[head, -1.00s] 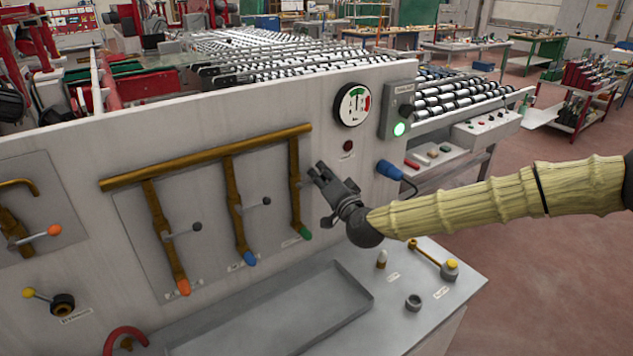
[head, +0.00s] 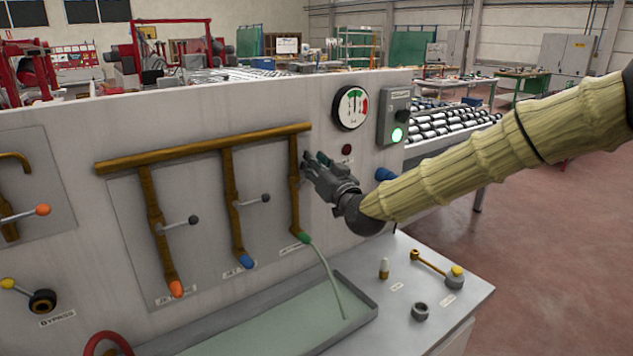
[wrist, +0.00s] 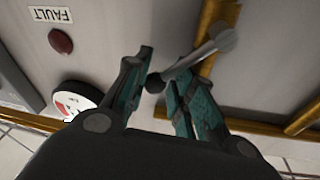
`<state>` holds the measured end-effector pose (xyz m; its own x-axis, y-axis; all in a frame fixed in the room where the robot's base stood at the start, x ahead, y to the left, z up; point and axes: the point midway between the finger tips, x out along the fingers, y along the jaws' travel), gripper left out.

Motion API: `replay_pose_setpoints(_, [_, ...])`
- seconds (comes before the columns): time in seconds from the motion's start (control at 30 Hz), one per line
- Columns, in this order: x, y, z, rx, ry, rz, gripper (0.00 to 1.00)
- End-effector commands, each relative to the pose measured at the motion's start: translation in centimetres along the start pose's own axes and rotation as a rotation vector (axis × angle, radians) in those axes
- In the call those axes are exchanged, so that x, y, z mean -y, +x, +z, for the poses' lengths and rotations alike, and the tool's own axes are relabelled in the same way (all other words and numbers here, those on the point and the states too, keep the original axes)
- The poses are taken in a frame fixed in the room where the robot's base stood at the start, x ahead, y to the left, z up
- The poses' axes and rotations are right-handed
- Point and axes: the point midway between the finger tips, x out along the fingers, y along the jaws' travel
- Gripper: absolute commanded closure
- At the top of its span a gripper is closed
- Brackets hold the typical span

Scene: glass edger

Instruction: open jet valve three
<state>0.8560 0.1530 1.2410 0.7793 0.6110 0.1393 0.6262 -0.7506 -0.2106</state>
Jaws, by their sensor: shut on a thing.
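The third jet valve is the right-hand brass pipe (head: 294,200) with a green nozzle (head: 304,238). A stream of water (head: 329,277) runs from this nozzle into the trough. My gripper (head: 313,166) is at the upper part of this pipe and hides its lever in the head view. In the wrist view, the grey lever (wrist: 205,53) with its dark round knob (wrist: 155,83) reaches between my fingers, which are shut on it. The blue nozzle (head: 246,262) and orange nozzle (head: 176,288) show no water.
The levers with grey knobs on the middle (head: 265,198) and left (head: 194,220) pipes stick out to the right. The trough (head: 362,309) holds water below.

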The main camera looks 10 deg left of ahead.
Motion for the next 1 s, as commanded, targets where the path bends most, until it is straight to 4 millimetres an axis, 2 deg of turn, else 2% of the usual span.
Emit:
replay_pose_setpoints(0.03, [-0.1, -0.4, 1.7, 0.013, -0.046, -0.006, 1.00])
replay_pose_setpoints(0.6, [2.7, -0.1, 0.8, -0.042, -0.553, -0.092, 1.00])
replay_pose_setpoints(1.0, [3.6, 0.2, 0.5, -0.066, -0.759, -0.126, 1.00])
